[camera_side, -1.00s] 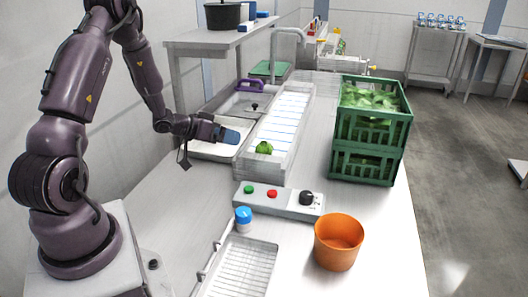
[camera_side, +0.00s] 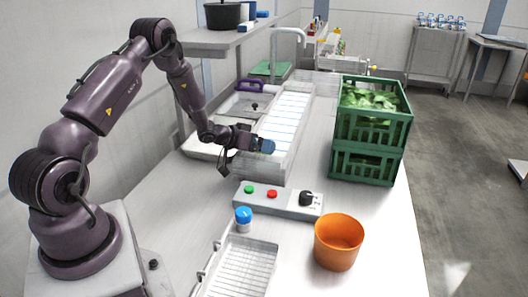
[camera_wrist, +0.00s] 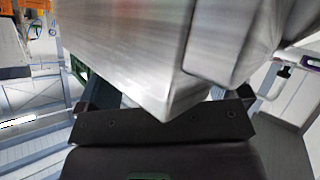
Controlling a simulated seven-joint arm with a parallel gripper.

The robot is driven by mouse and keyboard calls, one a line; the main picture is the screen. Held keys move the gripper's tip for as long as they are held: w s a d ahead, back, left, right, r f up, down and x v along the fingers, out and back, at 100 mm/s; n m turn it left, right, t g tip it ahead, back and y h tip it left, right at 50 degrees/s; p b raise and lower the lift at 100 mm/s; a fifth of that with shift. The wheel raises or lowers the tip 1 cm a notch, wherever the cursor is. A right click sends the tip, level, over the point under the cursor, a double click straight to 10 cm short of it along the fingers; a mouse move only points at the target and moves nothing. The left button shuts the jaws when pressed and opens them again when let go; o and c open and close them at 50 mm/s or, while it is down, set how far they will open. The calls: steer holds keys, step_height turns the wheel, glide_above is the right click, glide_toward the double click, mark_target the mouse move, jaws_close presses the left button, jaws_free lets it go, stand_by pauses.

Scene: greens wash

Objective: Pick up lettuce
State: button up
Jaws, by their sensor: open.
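The single lettuce head on the trough is not visible now; my gripper covers the spot where it lay. My gripper (camera_side: 266,146), with blue fingertips, is over the near end of the wash trough (camera_side: 290,110), low over its pale slatted bed. It is open, but whether the lettuce lies between its fingers cannot be seen. More leafy green lettuce (camera_side: 370,98) fills the top of the stacked green crates (camera_side: 372,130) to the right. The wrist view is mostly blocked by a large grey metal surface, and no lettuce can be made out there.
A control box (camera_side: 282,202) with green and red buttons and a black knob stands just in front of the trough. An orange bucket (camera_side: 338,243), a blue-capped jar (camera_side: 243,218) and a wire rack (camera_side: 240,268) stand nearer. A faucet (camera_side: 290,36) rises behind.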

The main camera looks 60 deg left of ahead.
steer(key=c, duration=1)
steer(key=shift+r, duration=0.15)
